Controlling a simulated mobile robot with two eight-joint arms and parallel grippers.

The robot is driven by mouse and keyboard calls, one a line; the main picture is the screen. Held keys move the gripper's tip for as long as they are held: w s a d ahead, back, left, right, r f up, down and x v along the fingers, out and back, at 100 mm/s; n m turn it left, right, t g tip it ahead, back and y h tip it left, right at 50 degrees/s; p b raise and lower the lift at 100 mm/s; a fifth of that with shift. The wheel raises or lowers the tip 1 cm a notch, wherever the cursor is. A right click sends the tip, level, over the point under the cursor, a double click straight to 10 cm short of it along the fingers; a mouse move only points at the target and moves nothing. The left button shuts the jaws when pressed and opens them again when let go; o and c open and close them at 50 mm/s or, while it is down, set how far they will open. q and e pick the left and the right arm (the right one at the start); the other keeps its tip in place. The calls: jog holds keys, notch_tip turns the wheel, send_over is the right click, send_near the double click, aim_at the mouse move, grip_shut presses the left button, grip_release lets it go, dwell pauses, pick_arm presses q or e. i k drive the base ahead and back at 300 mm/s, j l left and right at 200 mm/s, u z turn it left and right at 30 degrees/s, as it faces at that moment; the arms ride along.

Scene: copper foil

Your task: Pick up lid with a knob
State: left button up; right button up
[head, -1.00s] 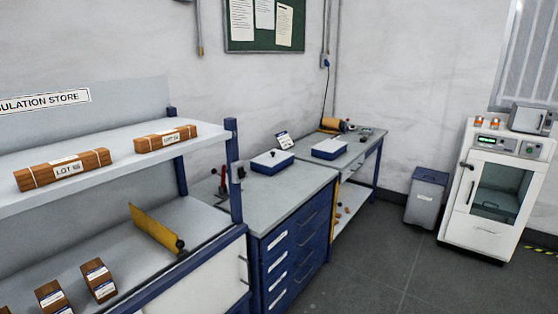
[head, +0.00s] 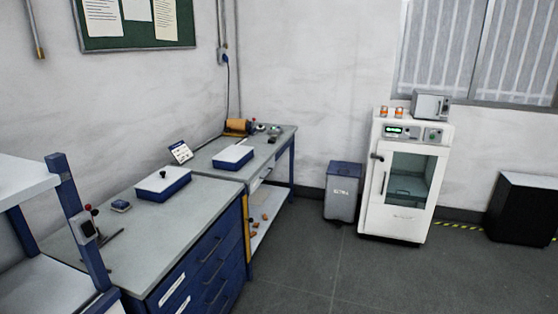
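A white lid with a small dark knob (head: 162,179) sits on a blue box (head: 172,192) on the near grey workbench, in the left half of the head view. A second blue box with a white top (head: 233,156) stands on the farther bench. A small dark line shows on its top, and I cannot tell if it is a knob. Neither of my grippers is in view.
The near workbench (head: 130,222) has blue drawers and holds a small blue item (head: 121,206). A shelf post (head: 75,215) stands at the left. A grey bin (head: 343,192), a white oven (head: 405,190) and a black cabinet (head: 522,208) line the back. The floor (head: 330,270) is clear.

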aim_at(158, 183)
jog(key=i+l+z, duration=0.25)
jog(key=i, duration=1.3)
jog(key=i+u, duration=0.65)
jog(key=u, duration=0.2)
jog(key=i+l+u, duration=0.2)
jog(key=u, duration=0.2)
jog(key=i+u, duration=0.15)
jog(key=u, duration=0.25)
jog(key=i+u, duration=0.1)
jog(key=u, duration=0.3)
jog(key=i+l+u, duration=0.15)
jog(key=u, duration=0.3)
jog(key=i+l+u, duration=0.1)
jog(key=u, duration=0.3)
jog(key=i+l+u, duration=0.2)
jog(key=u, duration=0.25)
jog(key=i+l+u, duration=0.15)
jog(key=u, duration=0.25)
jog(key=l, duration=0.1)
